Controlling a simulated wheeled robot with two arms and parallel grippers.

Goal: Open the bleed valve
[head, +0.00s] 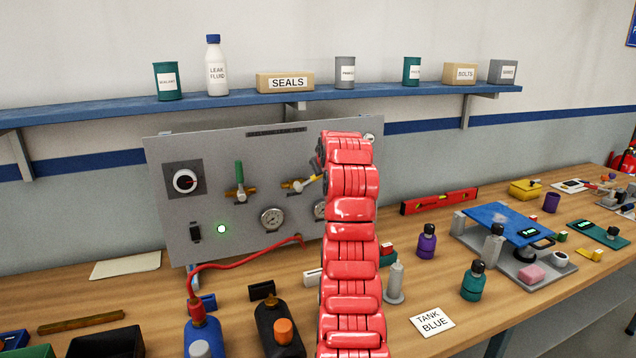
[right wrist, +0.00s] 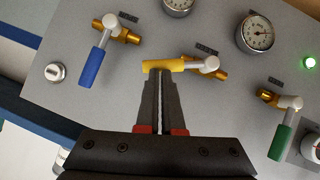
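A grey upright panel (head: 160,225) carries several lever valves. A valve with a yellow handle (right wrist: 160,66) and brass body (right wrist: 213,70) is in the middle; in the head view the yellow handle (head: 312,178) shows just left of my red right arm. Its label is too small to read. My right gripper (right wrist: 164,78) has its fingers close together, with the tips right at the yellow handle. The handle runs across both tips, not visibly between them; contact cannot be told. In the head view my arm hides this gripper. My left gripper is not in view.
A green-handled valve (right wrist: 282,130) and a blue-handled valve (right wrist: 94,66) flank the yellow one. Gauges (head: 272,219), a black-based knob (head: 185,181) and a lit green lamp (head: 221,229) are on the panel. A red hose (head: 245,263) and bottles crowd the bench below.

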